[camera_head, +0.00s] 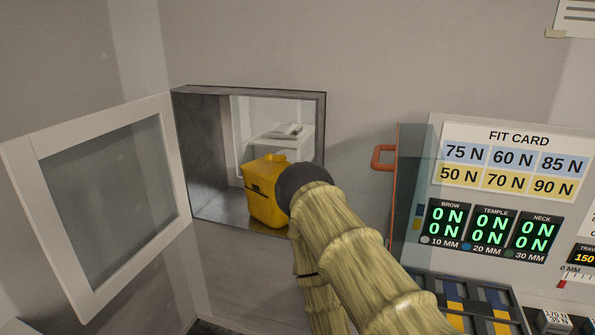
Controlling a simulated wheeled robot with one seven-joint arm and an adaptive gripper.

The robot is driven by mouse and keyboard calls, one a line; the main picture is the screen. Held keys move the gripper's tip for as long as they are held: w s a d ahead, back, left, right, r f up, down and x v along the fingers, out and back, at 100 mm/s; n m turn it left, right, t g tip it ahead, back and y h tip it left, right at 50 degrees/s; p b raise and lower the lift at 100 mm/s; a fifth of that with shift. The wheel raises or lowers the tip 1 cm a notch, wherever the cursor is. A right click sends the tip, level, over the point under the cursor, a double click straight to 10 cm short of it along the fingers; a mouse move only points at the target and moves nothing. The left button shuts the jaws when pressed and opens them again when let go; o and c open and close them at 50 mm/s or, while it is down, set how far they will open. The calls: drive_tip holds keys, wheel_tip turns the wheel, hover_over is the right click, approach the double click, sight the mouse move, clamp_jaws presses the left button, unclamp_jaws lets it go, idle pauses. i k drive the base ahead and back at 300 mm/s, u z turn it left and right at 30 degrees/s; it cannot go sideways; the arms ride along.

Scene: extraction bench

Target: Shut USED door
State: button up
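A white-framed door with a grey glass pane (112,205) stands swung open at the left, beside a square hatch opening (186,150) in the wall. A clear panel (417,175) with an orange handle (379,158) stands to the right of the opening, seen almost edge-on. No USED label is readable, so I cannot tell which of these is the USED door. My arm's pale, ribbed links and a dark rounded joint cover the opening's lower right part. My gripper is not visible. Nothing of mine is seen touching either door.
A yellow bin (264,190) stands inside the opening, with a white shelf (275,145) behind it. A FIT CARD board (513,160) with green readouts stands at the right. A tray of blue and yellow pieces (467,301) lies below it. The wall above the opening is bare.

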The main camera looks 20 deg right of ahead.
sight(20, 155)
drive_tip(key=z, duration=0.4)
drive_tip(key=k, duration=0.95)
drive_tip(key=u, duration=0.4)
drive_tip(key=i, duration=0.6)
drive_tip(key=u, duration=0.7)
drive_tip(key=i, duration=0.7)
drive_tip(key=z, duration=0.75)
drive_tip(key=i, duration=0.7)
drive_tip(key=z, duration=0.8)
